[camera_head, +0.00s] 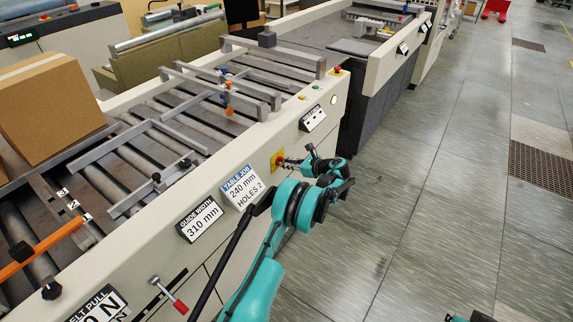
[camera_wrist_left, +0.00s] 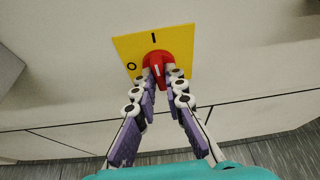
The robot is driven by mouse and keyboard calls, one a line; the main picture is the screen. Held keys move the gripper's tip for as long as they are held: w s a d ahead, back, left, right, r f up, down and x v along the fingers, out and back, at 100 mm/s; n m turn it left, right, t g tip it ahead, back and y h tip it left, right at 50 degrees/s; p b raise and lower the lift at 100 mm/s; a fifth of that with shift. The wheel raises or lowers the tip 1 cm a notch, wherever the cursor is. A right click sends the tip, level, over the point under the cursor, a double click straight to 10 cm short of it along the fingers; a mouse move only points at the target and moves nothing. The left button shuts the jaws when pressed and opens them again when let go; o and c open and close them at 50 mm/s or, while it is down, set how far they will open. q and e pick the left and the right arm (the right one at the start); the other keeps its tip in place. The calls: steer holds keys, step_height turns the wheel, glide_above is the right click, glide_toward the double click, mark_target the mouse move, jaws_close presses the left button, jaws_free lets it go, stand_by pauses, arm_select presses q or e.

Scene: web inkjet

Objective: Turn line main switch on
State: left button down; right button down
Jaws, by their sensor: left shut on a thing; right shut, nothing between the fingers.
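The line main switch is a red rotary knob (camera_wrist_left: 157,63) on a square yellow plate (camera_wrist_left: 128,47), marked O at left and I at top in the left wrist view. The knob's handle stands roughly upright there, in line with the I. My left gripper (camera_wrist_left: 163,80) is shut on the knob, its fingers on either side of the handle and hiding its lower part. In the head view, the yellow plate (camera_head: 277,159) is on the machine's front panel, with my left gripper (camera_head: 283,162) against it. Only a small piece of my right arm shows at the bottom edge; its fingers are out of sight.
The cream machine side carries sign cards, "TABLE JOG 240 mm HOLES 2" (camera_head: 242,187) and "GUIDE WIDTH 310 mm" (camera_head: 200,218). A red-handled lever (camera_head: 179,305) sticks out lower left. A cardboard box (camera_head: 48,108) stands on the rollers. The floor (camera_head: 430,190) at right is clear.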

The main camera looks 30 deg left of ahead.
arm_select(q)
steer(key=shift+m, duration=0.3)
stand_by(0.4)
steer(key=c, duration=1.6)
jaws_free()
steer(key=v, duration=1.2)
steer(key=shift+w, duration=0.25)
